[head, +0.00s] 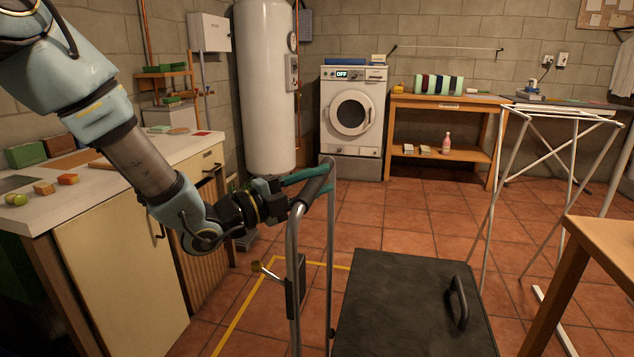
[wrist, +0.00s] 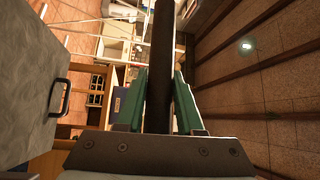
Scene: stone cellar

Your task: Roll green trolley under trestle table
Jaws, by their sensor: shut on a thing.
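The trolley's upright grey tube handle (head: 292,265) stands in front of me, topped by a dark grip bar (head: 318,182). My gripper (head: 305,184) is shut on this bar. In the wrist view the dark bar (wrist: 161,60) runs between its two green fingers (wrist: 158,100). A flat dark top (head: 385,300) with a black loop handle (head: 459,302) lies beyond the tube handle; I cannot tell whether it is the deck or a load. No green shows on the trolley. A wooden table (head: 602,232) stands at the right edge, partly cut off; I cannot tell if it is the trestle table.
Yellow lines (head: 243,318) mark the floor. A white drying rack (head: 505,180) stands right. A counter (head: 110,200) is left; a washing machine (head: 352,115) and workbench (head: 440,103) stand behind open tiles.

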